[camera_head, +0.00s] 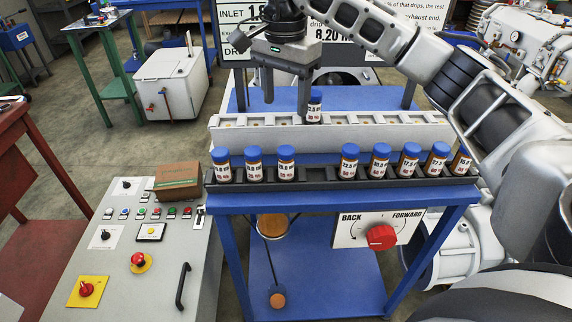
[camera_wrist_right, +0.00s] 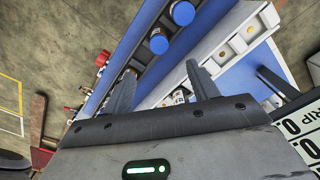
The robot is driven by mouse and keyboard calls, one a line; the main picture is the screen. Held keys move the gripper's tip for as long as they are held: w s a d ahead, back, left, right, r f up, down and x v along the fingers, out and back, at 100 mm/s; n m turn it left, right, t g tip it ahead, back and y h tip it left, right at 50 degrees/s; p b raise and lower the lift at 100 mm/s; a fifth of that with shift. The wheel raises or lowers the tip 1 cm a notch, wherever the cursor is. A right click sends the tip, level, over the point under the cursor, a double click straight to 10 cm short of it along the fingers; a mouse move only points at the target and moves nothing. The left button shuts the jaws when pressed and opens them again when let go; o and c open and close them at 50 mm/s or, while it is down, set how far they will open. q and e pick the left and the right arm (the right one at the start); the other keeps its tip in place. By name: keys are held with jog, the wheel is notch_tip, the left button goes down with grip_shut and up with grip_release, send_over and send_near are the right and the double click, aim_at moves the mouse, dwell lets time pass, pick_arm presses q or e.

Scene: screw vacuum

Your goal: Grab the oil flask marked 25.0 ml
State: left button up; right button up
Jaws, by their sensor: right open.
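Several oil flasks with blue caps and white labels stand upright in the dark front rack (camera_head: 320,183). There is a left group, with one flask (camera_head: 254,166) in its middle, and a right group, with one flask (camera_head: 349,162) at its left end. Another flask (camera_head: 314,112) stands in the pale back rack (camera_head: 400,135). Most labels are too small to read surely, so I cannot tell which is 25.0 ml. My right gripper (camera_head: 286,108) is open and empty, pointing down beside the back-rack flask, one finger partly covering it. The open fingers also show in the right wrist view (camera_wrist_right: 160,95). My left gripper is not in view.
A grey control panel (camera_head: 130,270) with buttons and a brown box (camera_head: 178,180) stand left of the blue table (camera_head: 300,198). A red knob (camera_head: 381,237) is on its front. A sign (camera_head: 410,12) stands behind. The front rack has a free stretch mid-way.

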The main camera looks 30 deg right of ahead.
aim_at(286, 149)
notch_tip(286, 149, down, 13)
jog(key=shift+s+f+p, duration=0.1)
jog(key=shift+f+p, duration=0.1)
jog(key=shift+p, duration=0.25)
jog(key=c, duration=1.1)
